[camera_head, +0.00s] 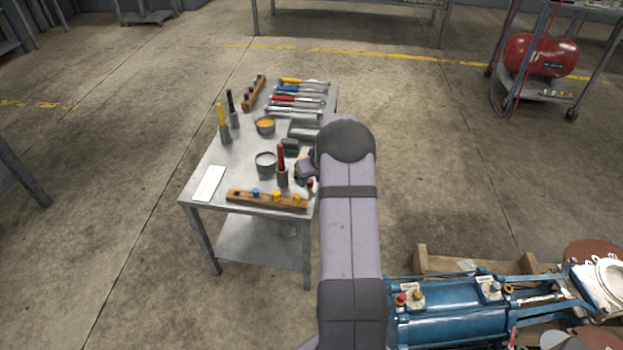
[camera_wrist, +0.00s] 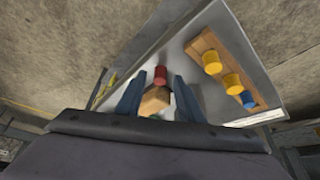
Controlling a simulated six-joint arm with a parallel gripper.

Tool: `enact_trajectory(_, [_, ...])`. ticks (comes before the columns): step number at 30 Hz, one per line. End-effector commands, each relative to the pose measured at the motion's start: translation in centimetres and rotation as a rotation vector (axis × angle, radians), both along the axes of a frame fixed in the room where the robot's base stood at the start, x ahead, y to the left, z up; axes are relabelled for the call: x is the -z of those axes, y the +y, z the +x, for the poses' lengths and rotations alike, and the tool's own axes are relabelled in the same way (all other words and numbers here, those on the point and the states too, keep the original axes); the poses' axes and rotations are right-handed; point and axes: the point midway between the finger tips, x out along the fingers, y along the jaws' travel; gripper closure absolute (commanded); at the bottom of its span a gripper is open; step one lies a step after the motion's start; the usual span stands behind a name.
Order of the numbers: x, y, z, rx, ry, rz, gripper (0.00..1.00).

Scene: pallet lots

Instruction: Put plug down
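My gripper (camera_wrist: 160,78) shows in the wrist view as two blue fingers spread apart over the grey metal table (camera_wrist: 185,50). A small red plug (camera_wrist: 160,75) shows between the fingertips, with a gap on each side. A tan, wood-coloured block (camera_wrist: 155,101) shows lower between the fingers; I cannot tell its height or whether it touches them. In the head view the red plug (camera_head: 310,184) is by the right end of a wooden rack (camera_head: 245,199). The rack bears a blue plug (camera_head: 255,192) and two yellow plugs (camera_head: 277,195). My arm hides most of the gripper there.
A red-handled tool in a cup (camera_head: 281,168) and a grey bowl (camera_head: 265,163) stand close left of my gripper. A blue machine (camera_head: 450,310) is at right.

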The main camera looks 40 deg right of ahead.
Motion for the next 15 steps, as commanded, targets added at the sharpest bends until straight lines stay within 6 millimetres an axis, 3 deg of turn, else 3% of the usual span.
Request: enact_trajectory(15, [-7.6, 0.7, -3.6, 0.0, -0.002, -0.001, 0.66])
